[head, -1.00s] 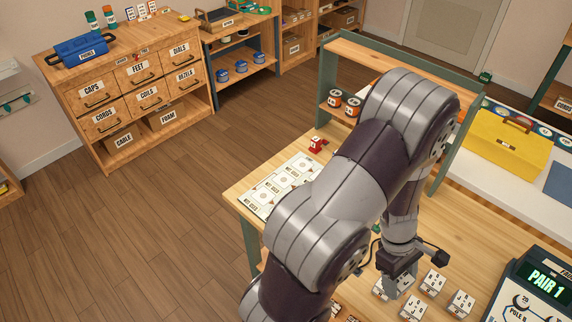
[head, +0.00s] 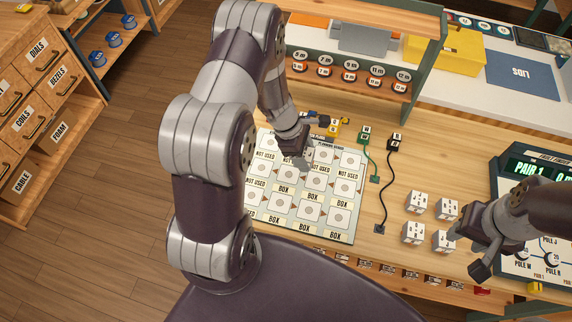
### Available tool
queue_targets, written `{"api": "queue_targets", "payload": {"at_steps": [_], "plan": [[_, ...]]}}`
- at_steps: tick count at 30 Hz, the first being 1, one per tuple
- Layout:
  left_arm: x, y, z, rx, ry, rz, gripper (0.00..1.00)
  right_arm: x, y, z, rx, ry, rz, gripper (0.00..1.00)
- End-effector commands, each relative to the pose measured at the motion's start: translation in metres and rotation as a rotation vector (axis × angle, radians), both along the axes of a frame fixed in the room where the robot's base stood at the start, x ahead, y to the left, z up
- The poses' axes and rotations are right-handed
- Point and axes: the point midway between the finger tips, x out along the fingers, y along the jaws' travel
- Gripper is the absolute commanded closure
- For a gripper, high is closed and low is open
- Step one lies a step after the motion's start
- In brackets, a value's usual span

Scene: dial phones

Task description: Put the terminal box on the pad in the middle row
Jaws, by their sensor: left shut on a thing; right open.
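The pad board (head: 349,207) lies on the wooden table, with rows of white square pads marked "NOT USED" or "BOX". My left gripper (head: 303,163) points down, low over the board's far middle part. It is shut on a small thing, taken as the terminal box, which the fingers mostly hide. I cannot tell whether it touches a pad. Several white lettered boxes (head: 418,204) stand in a cluster right of the board. My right gripper (head: 467,251) is open and empty, just right of these boxes. My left arm covers the board's left side.
A shelf with labelled spools (head: 350,68) stands behind the board. A yellow block (head: 334,130), a green plug (head: 366,134) and a black plug (head: 394,142) with cords lie near its far edge. A dial panel (head: 521,168) stands at the right. Table between board and boxes holds the black cord.

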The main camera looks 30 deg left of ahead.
Motion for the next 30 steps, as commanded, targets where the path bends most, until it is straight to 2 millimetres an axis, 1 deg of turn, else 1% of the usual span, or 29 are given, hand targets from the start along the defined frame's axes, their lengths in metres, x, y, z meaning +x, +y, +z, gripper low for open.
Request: {"api": "queue_targets", "payload": {"at_steps": [1,3,6,8,12,14,21,25,26,27,28,30], "plan": [[-0.007,0.011,-0.006,-0.001,0.003,0.007,0.74,0.0,0.0,0.003,0.0,0.0,0.0,0.57],[-0.015,0.022,-0.014,0.0,0.002,0.005,0.74,0.0,0.0,0.005,0.0,0.0,0.0,0.57],[-0.021,0.031,-0.021,0.0,-0.001,0.001,0.74,0.0,0.0,0.006,0.0,0.0,0.0,0.57],[-0.023,0.033,-0.029,-0.001,0.002,0.0,0.74,0.0,0.0,0.006,0.0,0.0,0.0,0.57],[-0.023,0.033,-0.054,0.0,0.001,-0.002,0.74,0.0,0.0,0.009,0.0,0.0,0.0,0.57],[-0.023,0.033,-0.061,0.0,0.0,-0.001,0.74,0.0,0.0,0.009,0.0,0.0,0.0,0.57],[-0.022,0.033,-0.064,0.001,-0.001,-0.001,0.74,0.0,0.0,0.009,0.0,0.0,0.0,0.57],[-0.022,0.033,-0.068,0.0,-0.002,-0.001,0.74,0.0,0.0,0.004,0.0,0.0,0.0,0.57],[-0.022,0.033,-0.067,0.0,-0.002,-0.001,0.36,0.0,0.0,0.005,0.0,0.0,0.0,0.57],[-0.022,0.033,-0.066,0.0,-0.002,-0.001,0.23,0.0,0.0,0.006,0.0,0.0,0.0,0.57],[-0.022,0.033,-0.066,0.0,-0.002,-0.001,0.17,0.0,0.0,0.006,0.0,0.0,0.0,0.57],[-0.022,0.033,-0.066,0.0,-0.002,-0.001,0.17,0.0,0.0,0.006,0.0,0.0,0.0,0.57]]}}
